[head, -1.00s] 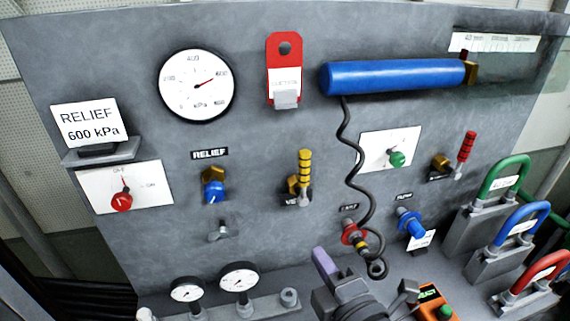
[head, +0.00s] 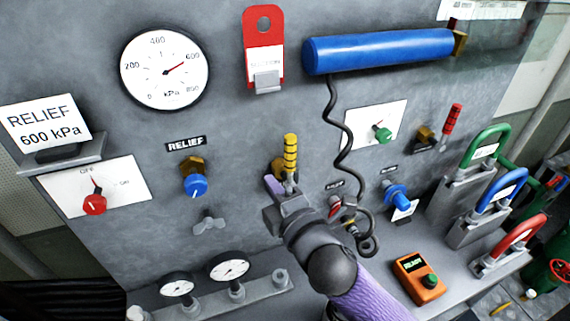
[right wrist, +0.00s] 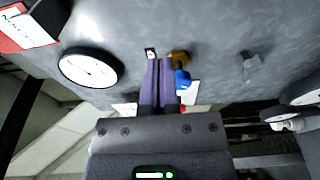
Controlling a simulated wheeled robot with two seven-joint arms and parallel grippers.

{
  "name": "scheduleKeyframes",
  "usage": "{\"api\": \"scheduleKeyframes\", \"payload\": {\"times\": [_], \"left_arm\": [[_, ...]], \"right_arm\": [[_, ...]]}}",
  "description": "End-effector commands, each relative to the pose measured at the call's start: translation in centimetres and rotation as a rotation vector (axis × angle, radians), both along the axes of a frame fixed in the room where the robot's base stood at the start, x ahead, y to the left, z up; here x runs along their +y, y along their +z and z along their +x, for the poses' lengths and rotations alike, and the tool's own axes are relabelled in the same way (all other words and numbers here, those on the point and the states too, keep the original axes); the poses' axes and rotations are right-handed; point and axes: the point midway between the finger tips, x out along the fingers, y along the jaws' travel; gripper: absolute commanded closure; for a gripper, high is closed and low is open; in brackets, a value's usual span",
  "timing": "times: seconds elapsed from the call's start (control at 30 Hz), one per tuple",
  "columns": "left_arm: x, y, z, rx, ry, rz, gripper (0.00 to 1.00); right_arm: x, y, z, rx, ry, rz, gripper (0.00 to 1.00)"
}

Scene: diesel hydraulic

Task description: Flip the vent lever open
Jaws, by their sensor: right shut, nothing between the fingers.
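The vent lever (head: 290,157) has a yellow handle with dark bands. It stands upright on the grey panel in the head view, and its base is partly hidden by my right gripper. My right gripper (head: 273,186) is shut and empty, with its purple fingers right beside the lower left of the lever. I cannot tell whether they touch it. In the right wrist view the shut purple fingers (right wrist: 159,84) point at the panel, and I cannot make out the lever there. My left gripper is not in view.
The blue relief knob (head: 195,186) and a wing nut (head: 209,221) are left of my gripper. A black coiled cord (head: 345,150) hangs from the blue cylinder (head: 380,50) to the right. A red-handled lever (head: 452,118) is farther right. An orange meter (head: 419,279) lies on the shelf.

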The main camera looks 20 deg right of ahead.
Motion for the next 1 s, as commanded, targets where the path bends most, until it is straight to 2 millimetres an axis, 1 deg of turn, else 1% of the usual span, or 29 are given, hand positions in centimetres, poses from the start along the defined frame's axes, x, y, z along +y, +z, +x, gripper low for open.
{"api": "scheduleKeyframes", "payload": {"times": [0.03,0.1,0.2,0.3,0.47,0.83,1.0], "left_arm": [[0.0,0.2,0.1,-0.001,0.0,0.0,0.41],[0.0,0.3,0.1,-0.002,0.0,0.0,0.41],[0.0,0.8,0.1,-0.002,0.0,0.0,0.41],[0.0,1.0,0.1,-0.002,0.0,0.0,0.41],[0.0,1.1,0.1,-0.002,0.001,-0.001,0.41],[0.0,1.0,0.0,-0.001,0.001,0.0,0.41],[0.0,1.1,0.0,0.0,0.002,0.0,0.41]], "right_arm": [[0.2,0.2,1.1,-0.002,-0.002,0.0,1.0],[0.4,0.2,2.5,-0.003,-0.001,0.001,1.0],[-1.5,0.1,3.0,0.001,-0.002,-0.004,1.0],[-2.5,0.0,3.5,0.002,-0.001,-0.002,1.0],[-3.3,0.0,3.8,0.001,-0.001,0.0,1.0],[-3.3,0.0,3.8,0.001,-0.001,0.005,1.0],[-3.6,0.0,3.8,0.002,0.0,0.042,1.0]]}}
